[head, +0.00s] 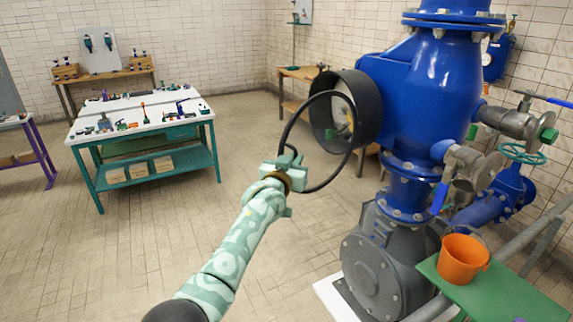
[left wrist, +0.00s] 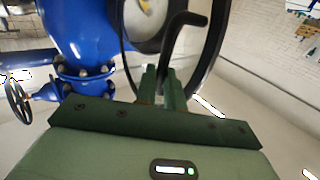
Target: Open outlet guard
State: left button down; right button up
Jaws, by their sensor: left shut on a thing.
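The outlet guard is a thin black hoop (head: 285,128) in front of the wide black outlet (head: 368,110) on the blue pump's left side. The hoop stands at an angle to the outlet mouth, with a gap on its near left side; its far upper edge meets the outlet rim. My left gripper (head: 287,167) is at the hoop's lower left, shut on its black bent handle. In the left wrist view the handle (left wrist: 180,38) rises from between the green fingers (left wrist: 163,86), with the hoop behind. My right gripper is not in view.
The blue pump (head: 440,85) with its valves fills the right side. An orange bucket (head: 461,260) stands on a green bench (head: 500,296) at lower right. A white-topped worktable (head: 150,103) stands back left. The floor between is clear.

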pick_arm(q)
jog(key=shift+d+r, duration=0.25)
jog(key=shift+r, duration=0.3)
jog(key=c, duration=1.5)
grip_release()
jog(key=shift+w+d, duration=0.1)
jog(key=shift+d, duration=0.05)
jog(key=shift+c, duration=0.2)
jog(key=shift+o, duration=0.2)
jog(key=shift+w+d+f, duration=0.25)
jog(key=shift+d+f, duration=0.1)
jog(key=shift+d, duration=0.05)
jog(key=p+v, duration=0.1)
jog(key=v, duration=1.5)
jog(key=shift+s+a, duration=0.2)
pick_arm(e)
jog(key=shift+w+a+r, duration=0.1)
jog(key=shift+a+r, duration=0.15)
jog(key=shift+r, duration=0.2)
